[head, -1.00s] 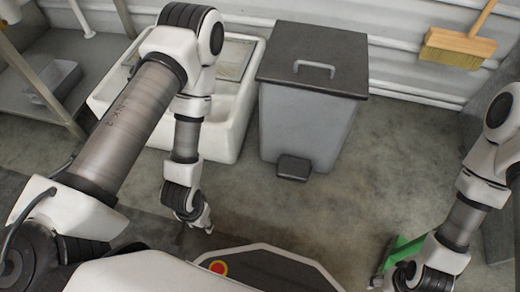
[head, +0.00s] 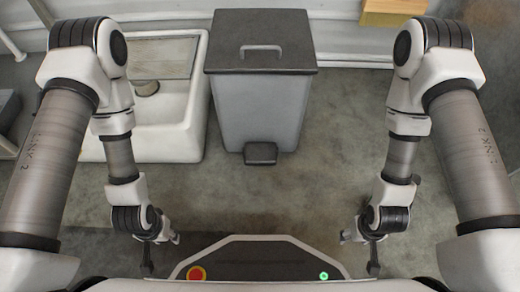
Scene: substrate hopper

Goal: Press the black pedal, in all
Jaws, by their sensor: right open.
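The black pedal (head: 260,153) sticks out at the foot of the grey bin (head: 258,112), close to the floor. The bin stands upright and its dark lid (head: 261,40) is shut. My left gripper (head: 162,254) is low at the left, its fingers apart and empty. My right gripper (head: 359,253) is low at the right, open and empty. Both grippers are nearer to me than the pedal and well apart from it.
A white sink (head: 190,132) stands just left of the bin. The floor (head: 300,195) before the bin is clear.

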